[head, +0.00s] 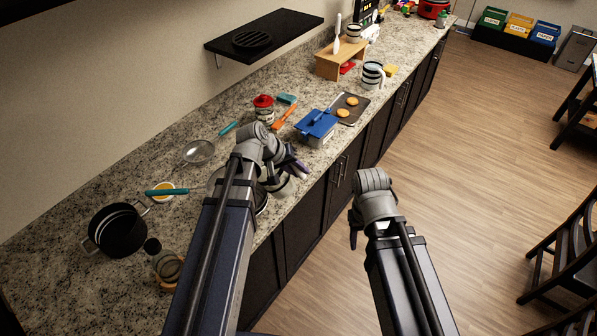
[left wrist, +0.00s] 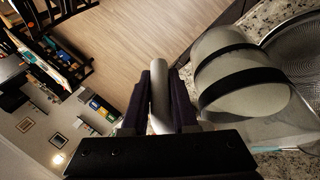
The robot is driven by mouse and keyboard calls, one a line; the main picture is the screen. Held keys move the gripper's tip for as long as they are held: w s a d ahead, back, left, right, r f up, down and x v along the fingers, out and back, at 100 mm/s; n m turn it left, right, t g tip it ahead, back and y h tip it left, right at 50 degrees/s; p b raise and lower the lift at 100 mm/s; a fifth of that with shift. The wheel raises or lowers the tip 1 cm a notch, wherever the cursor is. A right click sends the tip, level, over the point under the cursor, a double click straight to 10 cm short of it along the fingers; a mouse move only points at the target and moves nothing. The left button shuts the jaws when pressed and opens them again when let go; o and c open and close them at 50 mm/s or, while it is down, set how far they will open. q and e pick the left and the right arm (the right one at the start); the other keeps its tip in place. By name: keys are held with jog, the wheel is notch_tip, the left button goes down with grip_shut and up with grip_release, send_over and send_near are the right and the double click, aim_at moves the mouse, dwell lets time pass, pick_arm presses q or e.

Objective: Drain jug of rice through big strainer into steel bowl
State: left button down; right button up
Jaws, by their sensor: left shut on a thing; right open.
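My left gripper (head: 297,165) is shut on the pale handle (left wrist: 160,98) of a white jug with black bands (left wrist: 240,80). In the head view the jug (head: 281,187) is mostly hidden behind my left arm, near the counter's front edge. In the left wrist view the jug looks tilted, with a large mesh strainer (left wrist: 299,50) close beside it. I cannot see inside the jug. A teal handle (head: 167,192) runs toward a rim behind my left arm. The steel bowl cannot be made out clearly. My right gripper (head: 354,232) is open and empty, over the floor.
A black pot (head: 117,230) and a glass jar (head: 162,260) stand at the near left. A smaller strainer (head: 198,151) lies toward the wall. A blue box (head: 316,126) and a tray (head: 351,108) stand farther along the counter (head: 60,260).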

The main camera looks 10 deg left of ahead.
pick_arm(q)
jog(key=shift+a+r+h, duration=0.25)
jog(key=shift+r+h, duration=0.25)
jog(key=shift+h, duration=0.2)
jog(key=shift+a+r+n+h+b, duration=0.3)
jog(key=shift+a+n+h+b, duration=0.1)
jog(key=shift+h+b, duration=0.3)
jog(key=shift+d+r, duration=0.1)
jog(key=shift+a+r+h+b, duration=0.15)
jog(key=shift+a+h+b, duration=0.15)
jog(key=shift+h, duration=0.1)
jog(key=shift+a+r+n+t+h+b, duration=0.2)
jog(key=shift+a+n+t+h+b, duration=0.1)
jog(key=shift+a+h+b, duration=0.65)
dwell(1.2)
jog(key=shift+a+n+t+h+b, duration=0.35)
jog(key=shift+a+h+b, duration=0.9)
jog(key=shift+b, duration=1.1)
dwell(1.6)
